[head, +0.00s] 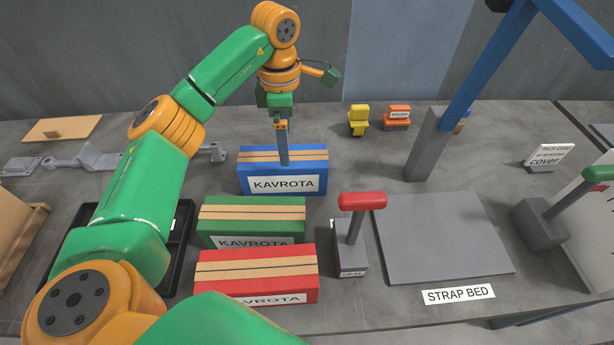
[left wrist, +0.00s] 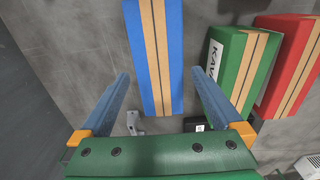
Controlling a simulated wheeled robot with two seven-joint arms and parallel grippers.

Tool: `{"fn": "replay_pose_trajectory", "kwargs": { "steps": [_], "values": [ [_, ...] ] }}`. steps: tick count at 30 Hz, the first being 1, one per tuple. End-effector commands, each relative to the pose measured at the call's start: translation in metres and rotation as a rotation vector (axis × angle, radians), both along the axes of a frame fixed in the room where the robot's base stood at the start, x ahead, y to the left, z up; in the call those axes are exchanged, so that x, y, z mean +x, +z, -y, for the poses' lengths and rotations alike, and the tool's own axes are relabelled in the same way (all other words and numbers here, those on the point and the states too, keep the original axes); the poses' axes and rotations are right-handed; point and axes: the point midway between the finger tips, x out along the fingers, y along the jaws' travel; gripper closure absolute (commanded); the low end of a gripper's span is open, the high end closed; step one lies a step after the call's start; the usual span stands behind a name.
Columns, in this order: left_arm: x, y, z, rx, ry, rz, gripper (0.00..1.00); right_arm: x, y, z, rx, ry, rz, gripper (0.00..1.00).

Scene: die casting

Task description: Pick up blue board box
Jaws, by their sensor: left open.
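The blue board box (head: 308,171) stands on the grey table behind the green box, with brown bands along its top and a white KAVROTA label on its front. My left gripper (head: 283,162) points down over it, with the fingers in front of part of its top. In the left wrist view the blue box (left wrist: 172,60) lies between the lines of the two blue fingers of my left gripper (left wrist: 161,73). The fingers are wide apart with a gap on each side of the box, and nothing is held. My right gripper is not in view.
A green box (head: 252,222) and a red box (head: 256,272) stand nearer me. A red-handled tool (head: 352,245) stands right of them, beside the grey strap bed (head: 440,240). A black tray (head: 182,235) lies left. Yellow (head: 358,121) and orange (head: 397,117) items stand behind.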

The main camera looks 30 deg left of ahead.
Motion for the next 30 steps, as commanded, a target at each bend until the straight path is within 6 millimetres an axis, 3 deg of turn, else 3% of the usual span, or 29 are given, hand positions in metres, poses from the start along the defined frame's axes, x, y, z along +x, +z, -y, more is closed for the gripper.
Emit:
{"fn": "replay_pose_trajectory", "kwargs": {
  "steps": [3,15,22,23,30],
  "values": [
    [-0.001,-0.027,0.0,0.0,0.001,-0.004,0.0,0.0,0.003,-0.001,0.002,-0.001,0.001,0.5],
    [-0.003,-0.092,-0.001,-0.002,0.0,-0.003,0.0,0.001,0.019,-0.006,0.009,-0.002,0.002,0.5],
    [-0.003,-0.097,-0.001,-0.002,0.0,0.0,0.0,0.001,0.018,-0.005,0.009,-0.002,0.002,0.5],
    [-0.003,-0.097,-0.001,-0.002,0.0,0.0,0.03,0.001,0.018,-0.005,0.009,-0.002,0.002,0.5],
    [-0.003,-0.097,-0.001,-0.002,0.0,0.0,0.68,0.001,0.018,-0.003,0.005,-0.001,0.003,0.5]
  ]
}}
